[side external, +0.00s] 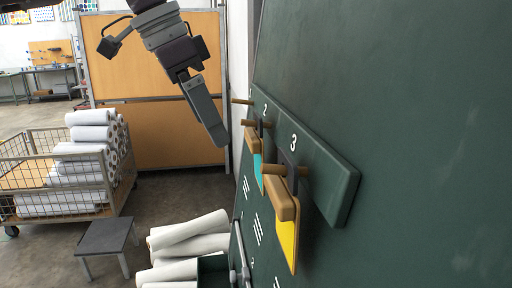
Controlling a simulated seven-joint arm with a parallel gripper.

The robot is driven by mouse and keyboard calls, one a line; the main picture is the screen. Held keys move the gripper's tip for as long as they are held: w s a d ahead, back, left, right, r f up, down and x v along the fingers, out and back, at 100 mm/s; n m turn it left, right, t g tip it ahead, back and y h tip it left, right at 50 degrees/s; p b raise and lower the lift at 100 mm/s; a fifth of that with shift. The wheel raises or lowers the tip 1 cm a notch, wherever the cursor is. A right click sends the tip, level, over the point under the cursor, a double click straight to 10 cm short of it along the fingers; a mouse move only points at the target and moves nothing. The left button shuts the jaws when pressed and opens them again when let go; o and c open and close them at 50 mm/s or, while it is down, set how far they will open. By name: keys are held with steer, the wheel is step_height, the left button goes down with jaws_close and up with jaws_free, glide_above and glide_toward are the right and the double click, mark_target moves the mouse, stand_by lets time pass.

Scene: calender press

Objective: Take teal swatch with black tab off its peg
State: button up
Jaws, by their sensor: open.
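The teal swatch (257,172) hangs on the green panel from the wooden peg marked 2. It has a tan wooden bar across its top and a dark tab above, where the peg passes. The nearer yellow swatch partly covers this area, so the tab shows only in part. My gripper (214,132) is open and empty. It points down, to the left of the panel and a little above the teal swatch, apart from it.
A yellow swatch (286,242) with a dark tab hangs on peg 3, nearest the camera. The far peg (242,101) looks bare. White rolls (188,240) lie below. A wire cart (62,180) of rolls and a grey stool (106,236) stand left.

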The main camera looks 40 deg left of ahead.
mark_target(251, 134)
steer(key=w, duration=0.2)
steer(key=w+d+m, duration=0.1)
steer(key=w, duration=0.1)
steer(key=w+d+m+h, duration=0.1)
steer(key=w, duration=0.1)
steer(key=shift+w+d+g, duration=0.1)
steer(key=shift+d+g, duration=0.05)
steer(key=shift+g, duration=0.15)
steer(key=x, duration=0.7)
steer(key=shift+s+d, duration=0.15)
steer(key=shift+s, duration=0.1)
steer(key=shift+r, duration=0.1)
steer(key=c, duration=1.3)
steer(key=shift+r, duration=0.1)
steer(key=shift+r, duration=0.2)
steer(key=s+a, duration=1.2)
steer(key=shift+s+a, duration=0.35)
steer(key=shift+a, duration=0.05)
steer(key=shift+r, duration=0.35)
